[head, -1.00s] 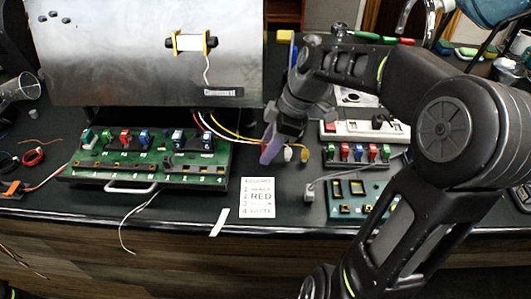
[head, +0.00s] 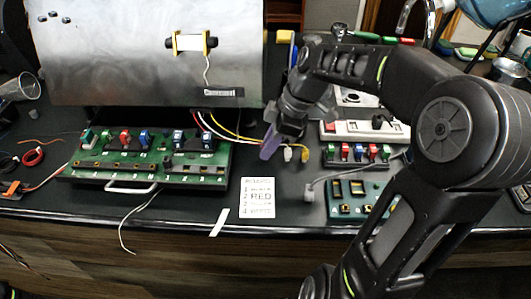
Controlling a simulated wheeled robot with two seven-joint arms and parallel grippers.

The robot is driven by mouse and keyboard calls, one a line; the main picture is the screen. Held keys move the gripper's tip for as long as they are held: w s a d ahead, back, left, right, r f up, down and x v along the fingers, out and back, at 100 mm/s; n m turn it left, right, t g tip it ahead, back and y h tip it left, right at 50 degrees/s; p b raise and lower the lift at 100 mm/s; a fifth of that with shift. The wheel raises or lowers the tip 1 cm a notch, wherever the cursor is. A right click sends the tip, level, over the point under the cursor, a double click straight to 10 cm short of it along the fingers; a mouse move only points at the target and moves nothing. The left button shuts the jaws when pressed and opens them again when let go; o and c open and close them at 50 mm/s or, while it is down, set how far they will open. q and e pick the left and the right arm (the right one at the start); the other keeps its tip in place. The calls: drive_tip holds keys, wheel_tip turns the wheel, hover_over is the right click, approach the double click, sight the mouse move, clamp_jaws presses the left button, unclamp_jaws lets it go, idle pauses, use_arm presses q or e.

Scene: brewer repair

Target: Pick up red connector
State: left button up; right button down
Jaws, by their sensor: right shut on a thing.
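My right gripper (head: 271,148) reaches down from the right to the dark bench, its purple fingertips low at the ends of the coloured cables. It is shut at the end of the red cable (head: 211,129); the red connector itself is hidden by the fingers. A white connector (head: 288,154) and a yellow connector (head: 305,154) lie just right of the fingertips. My left gripper is not in view.
A green board (head: 150,165) with several coloured switches is at left. A printed card (head: 257,198) with RED on it lies in front. A switch strip (head: 358,153) and a teal board (head: 345,207) are at right. A metal panel (head: 150,60) stands behind.

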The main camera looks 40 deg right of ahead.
wheel_tip(320, 180, up, 10)
idle(0.6)
idle(0.5)
